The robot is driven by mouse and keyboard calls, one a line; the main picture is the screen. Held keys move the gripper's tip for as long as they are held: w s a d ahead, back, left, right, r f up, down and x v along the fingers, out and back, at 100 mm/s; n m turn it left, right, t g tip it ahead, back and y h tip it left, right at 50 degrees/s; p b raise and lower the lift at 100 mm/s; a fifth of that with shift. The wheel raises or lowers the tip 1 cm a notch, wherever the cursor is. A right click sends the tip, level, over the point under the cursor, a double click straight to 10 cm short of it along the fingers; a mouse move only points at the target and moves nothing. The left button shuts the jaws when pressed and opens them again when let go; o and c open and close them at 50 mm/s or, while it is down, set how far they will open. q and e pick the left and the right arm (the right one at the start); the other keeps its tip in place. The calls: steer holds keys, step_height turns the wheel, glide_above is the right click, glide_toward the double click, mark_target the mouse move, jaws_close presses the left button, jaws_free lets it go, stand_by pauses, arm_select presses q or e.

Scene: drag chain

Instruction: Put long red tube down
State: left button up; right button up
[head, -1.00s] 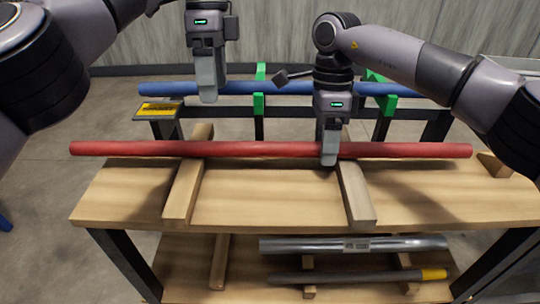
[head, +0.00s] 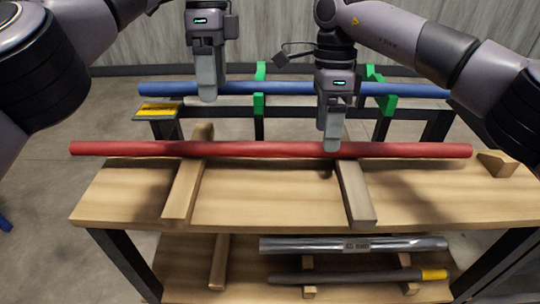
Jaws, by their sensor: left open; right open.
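The long red tube (head: 270,149) lies level across two wooden support blocks on the wooden table, running left to right. The left block (head: 183,190) and the right block (head: 355,190) are under it. My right gripper (head: 332,146) is open, with its fingertips at or just above the tube near the right block; I cannot tell if they touch it. My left gripper (head: 208,97) is open and empty, above and behind the tube, in front of the blue tube in the picture.
A blue tube (head: 300,88) rests on a rack with green holders (head: 259,104) behind the table. A lower shelf holds a silver tube (head: 400,244) and a dark tube with a yellow end (head: 340,277). A wooden wedge (head: 497,163) is at the table's right. The table (head: 270,212) is clear in front.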

step_height(320, 180, up, 8)
steer(key=w, duration=0.1)
steer(key=shift+w+r, duration=0.2)
steer(key=shift+w, duration=0.1)
stand_by(0.6)
